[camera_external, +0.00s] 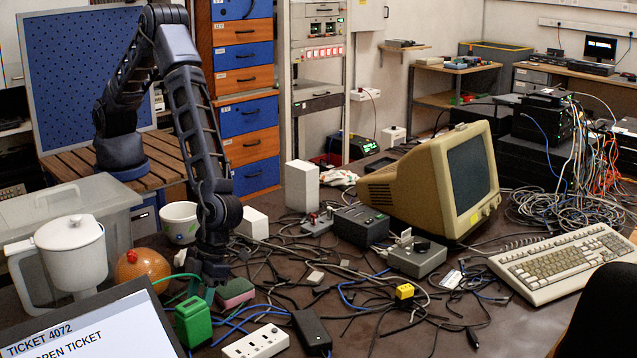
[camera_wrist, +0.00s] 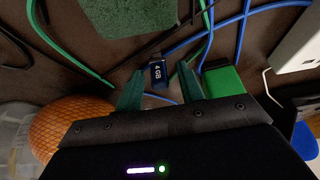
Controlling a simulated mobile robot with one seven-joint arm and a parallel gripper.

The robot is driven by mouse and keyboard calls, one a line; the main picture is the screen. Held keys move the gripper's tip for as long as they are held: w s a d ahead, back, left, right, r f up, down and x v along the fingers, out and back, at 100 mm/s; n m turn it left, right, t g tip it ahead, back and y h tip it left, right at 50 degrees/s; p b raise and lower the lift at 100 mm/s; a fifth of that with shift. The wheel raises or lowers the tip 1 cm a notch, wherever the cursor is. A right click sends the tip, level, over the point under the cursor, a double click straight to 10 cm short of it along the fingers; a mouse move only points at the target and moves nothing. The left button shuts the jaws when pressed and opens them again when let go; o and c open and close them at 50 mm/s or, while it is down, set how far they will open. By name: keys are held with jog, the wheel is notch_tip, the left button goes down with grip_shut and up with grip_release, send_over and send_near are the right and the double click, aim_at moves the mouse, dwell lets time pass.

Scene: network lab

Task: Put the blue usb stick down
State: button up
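The blue USB stick (camera_wrist: 158,73), marked "4 GB", shows between my gripper's fingertips in the wrist view. My gripper (camera_wrist: 160,75) has two green fingers, one on each side of the stick, with a narrow dark gap visible on both sides. I cannot tell whether the stick rests on the table or how high it is. In the external view my gripper (camera_external: 205,293) points down low over the cluttered table, and the stick cannot be made out there.
A green box (camera_external: 193,322), a sponge (camera_external: 236,292) and an orange netted ball (camera_external: 143,268) stand close around my gripper. Blue, green and black cables lie about. A white power strip (camera_external: 256,343) and black adapter (camera_external: 311,331) lie in front. Little table surface is clear.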

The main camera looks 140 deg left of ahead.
jog(key=s+a+r+n+t+y, duration=0.15)
jog(key=s+a+r, duration=0.25)
jog(key=r, duration=0.9)
jog(key=s+a+r+n+g, duration=0.1)
jog(key=s+a+r+n, duration=0.2)
jog(key=r, duration=1)
jog(key=s+a+r+n+t+y, duration=0.1)
jog(key=s+a+r+n, duration=0.1)
jog(key=s+r, duration=0.55)
jog(key=s+a+r+n+t, duration=0.1)
jog(key=s+a+r+n, duration=0.1)
jog(key=s+r, duration=0.55)
jog(key=s+a+n, duration=0.2)
jog(key=s+n, duration=0.1)
jog(key=s, duration=0.7)
jog(key=s+a+r+n+t+y, duration=0.1)
jog(key=s+n, duration=0.2)
jog(key=s, duration=0.7)
jog(key=s+a+r+n+t+y, duration=0.1)
jog(key=s+a+n, duration=0.1)
jog(key=s, duration=0.9)
jog(key=shift+a+n, duration=0.35)
jog(key=shift+n, duration=0.4)
